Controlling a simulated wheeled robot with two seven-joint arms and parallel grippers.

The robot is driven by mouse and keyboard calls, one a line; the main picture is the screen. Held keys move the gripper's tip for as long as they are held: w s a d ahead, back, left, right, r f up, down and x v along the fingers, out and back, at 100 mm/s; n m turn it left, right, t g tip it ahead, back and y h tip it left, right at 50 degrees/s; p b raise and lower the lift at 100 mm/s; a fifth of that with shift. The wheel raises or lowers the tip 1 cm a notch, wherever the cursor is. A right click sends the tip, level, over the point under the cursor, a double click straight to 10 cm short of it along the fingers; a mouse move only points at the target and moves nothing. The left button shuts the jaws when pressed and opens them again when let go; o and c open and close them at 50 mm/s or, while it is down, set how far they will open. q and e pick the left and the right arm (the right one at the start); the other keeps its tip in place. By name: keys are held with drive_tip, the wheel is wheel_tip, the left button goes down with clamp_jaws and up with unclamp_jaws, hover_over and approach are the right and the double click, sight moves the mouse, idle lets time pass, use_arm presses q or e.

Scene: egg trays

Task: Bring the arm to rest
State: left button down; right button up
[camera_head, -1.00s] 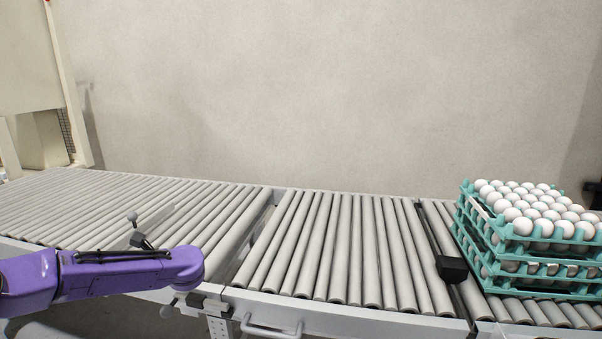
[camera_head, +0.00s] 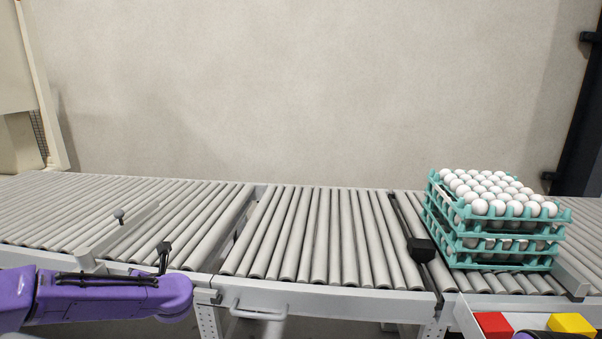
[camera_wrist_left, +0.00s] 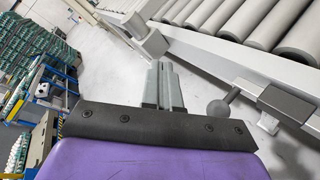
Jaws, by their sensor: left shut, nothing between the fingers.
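My left arm (camera_head: 95,297) comes in from the left in the head view, low in front of the roller conveyor. Its gripper is hidden in that view. In the left wrist view my left gripper (camera_wrist_left: 163,68) is shut with nothing between its fingers. It hangs over the floor beside the conveyor frame and touches nothing that I can see. My right gripper is not in view; only a dark and purple piece shows at the bottom right edge of the head view.
The roller conveyor (camera_head: 320,240) runs across the view, its left and middle rollers empty. Stacked teal egg trays (camera_head: 490,262) full of white eggs stand at its right. A red block (camera_head: 493,325) and a yellow block (camera_head: 571,324) lie at the bottom right. A ball-ended knob (camera_wrist_left: 218,108) is near my left gripper.

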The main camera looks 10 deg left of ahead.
use_arm(q)
drive_tip(key=s+d+f+m+t+h, duration=0.2)
drive_tip(key=s+d+f+m+h, duration=0.15)
drive_tip(key=d+f+m, duration=0.55)
drive_tip(key=s+d+f+m+t+h, duration=0.15)
drive_tip(key=d+f+m+h, duration=0.25)
drive_tip(key=d+f+m, duration=0.55)
drive_tip(key=s+d+f+m+g+h+p, duration=0.1)
drive_tip(key=s+f+m, duration=0.2)
drive_tip(key=s+m, duration=0.2)
drive_tip(key=s+d+f+m+g+h, duration=0.1)
drive_tip(key=s+f+m+g, duration=0.1)
drive_tip(key=s+m, duration=0.25)
drive_tip(key=s+f+m+g, duration=0.2)
drive_tip(key=s, duration=0.7)
drive_tip(key=s+a+f+m+g+p, duration=0.1)
drive_tip(key=s+f+m, duration=0.2)
drive_tip(key=s, duration=0.7)
drive_tip(key=shift+f+m+g+h, duration=0.25)
drive_tip(key=shift+m+g+h, duration=0.05)
drive_tip(key=shift+g+h, duration=0.05)
